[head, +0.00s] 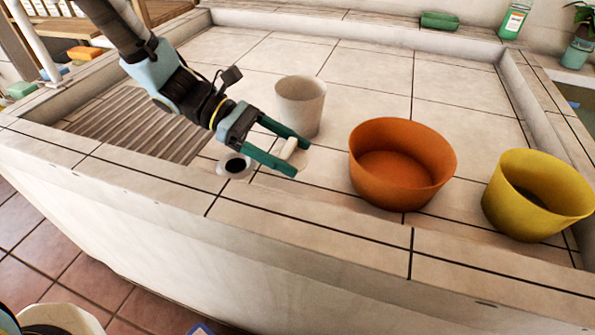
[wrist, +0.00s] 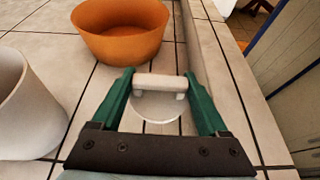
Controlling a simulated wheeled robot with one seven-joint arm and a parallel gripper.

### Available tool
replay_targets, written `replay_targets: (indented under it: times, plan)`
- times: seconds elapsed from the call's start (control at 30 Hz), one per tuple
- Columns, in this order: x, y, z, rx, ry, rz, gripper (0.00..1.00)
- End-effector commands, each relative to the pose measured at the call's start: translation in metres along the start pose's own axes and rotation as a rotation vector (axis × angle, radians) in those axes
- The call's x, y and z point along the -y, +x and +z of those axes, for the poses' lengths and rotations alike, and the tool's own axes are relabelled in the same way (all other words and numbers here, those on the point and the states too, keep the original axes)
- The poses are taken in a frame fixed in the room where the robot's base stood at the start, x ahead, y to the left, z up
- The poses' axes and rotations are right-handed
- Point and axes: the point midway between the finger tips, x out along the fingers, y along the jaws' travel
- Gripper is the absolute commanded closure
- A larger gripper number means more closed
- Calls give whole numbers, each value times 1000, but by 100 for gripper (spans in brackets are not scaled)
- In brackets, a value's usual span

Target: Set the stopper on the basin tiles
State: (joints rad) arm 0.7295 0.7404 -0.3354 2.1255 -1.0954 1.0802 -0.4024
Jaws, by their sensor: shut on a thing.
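My gripper (head: 292,152) is shut on a white stopper (head: 289,148), close over the basin tiles (head: 345,165). In the wrist view, my gripper (wrist: 160,84) has the stopper's handle (wrist: 160,81) across its two green fingertips. The stopper's pale round disc (wrist: 160,112) lies below the handle. I cannot tell whether the disc touches the tiles. A white ring with a dark hole (head: 235,166), like a drain, shows to the left of my gripper.
A white cup (head: 301,105) stands just behind my gripper. An orange bowl (head: 401,163) is to the right, and a yellow bowl (head: 537,195) is farther right. A ribbed draining area (head: 135,122) is at left. Bare tiles lie behind the bowls, and a raised rim (head: 300,217) runs along the front.

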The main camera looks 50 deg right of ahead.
Motion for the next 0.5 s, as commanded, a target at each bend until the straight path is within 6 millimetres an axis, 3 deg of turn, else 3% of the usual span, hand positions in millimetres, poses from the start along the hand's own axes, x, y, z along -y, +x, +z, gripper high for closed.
replay_targets:
  times: [0.5]
  plan:
    - [0, 22, -53, -1, -1, 0, 77]
